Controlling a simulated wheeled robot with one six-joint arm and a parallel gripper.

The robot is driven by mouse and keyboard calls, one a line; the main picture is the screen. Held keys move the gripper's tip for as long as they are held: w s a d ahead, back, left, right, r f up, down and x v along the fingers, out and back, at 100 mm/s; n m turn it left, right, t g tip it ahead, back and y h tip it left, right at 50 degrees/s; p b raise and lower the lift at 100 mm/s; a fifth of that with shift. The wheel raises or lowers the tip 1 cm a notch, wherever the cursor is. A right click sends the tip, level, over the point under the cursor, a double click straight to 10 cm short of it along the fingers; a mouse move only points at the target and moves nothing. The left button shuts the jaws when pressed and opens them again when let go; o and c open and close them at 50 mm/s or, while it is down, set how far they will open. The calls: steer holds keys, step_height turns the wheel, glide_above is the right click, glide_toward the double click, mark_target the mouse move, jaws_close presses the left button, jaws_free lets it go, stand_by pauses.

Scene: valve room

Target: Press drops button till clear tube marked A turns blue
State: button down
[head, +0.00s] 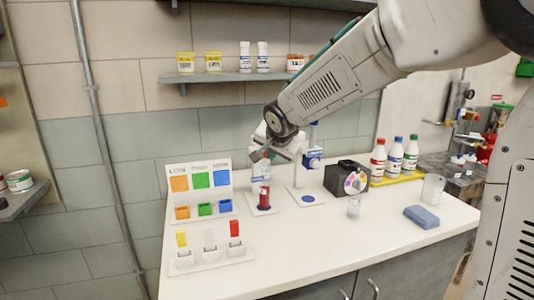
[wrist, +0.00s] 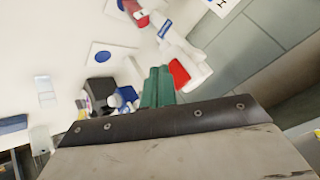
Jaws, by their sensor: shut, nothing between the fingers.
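My gripper (head: 259,155) is up at the white dispenser stands on the counter, and its green fingers are shut and empty in the wrist view (wrist: 157,86). A red part (wrist: 179,74) on a white dispenser body (wrist: 195,66) is just beside the fingertips; I cannot tell whether they touch. The left stand holds a red vessel (head: 264,197) on a white base, also seen in the wrist view (wrist: 142,18). The right stand has a blue part (head: 313,158) and a blue disc (head: 308,198) on its base. I cannot make out a tube marked A or its colour.
A black box with a coloured dial (head: 354,182) stands right of the stands. A small clear cup (head: 355,207), a clear beaker (head: 433,189) and a blue sponge (head: 421,217) are to the right. A colour panel (head: 199,187) is at left.

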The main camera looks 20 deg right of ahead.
steer(key=s, duration=0.4)
steer(key=shift+s, duration=0.4)
stand_by(0.5)
steer(key=s+d+f+n+g, duration=0.1)
steer(key=s+n+g, duration=0.1)
steer(key=s, duration=1)
steer(key=s+d+f+n+g, duration=0.1)
steer(key=s+n+g, duration=0.2)
steer(key=s, duration=0.9)
steer(key=s+d+f+n+g+y, duration=0.1)
steer(key=s+n+g, duration=0.1)
steer(key=s, duration=1)
steer(key=shift+f+n+g, duration=0.3)
steer(key=shift+f+n, duration=0.05)
steer(key=shift+n, duration=0.45)
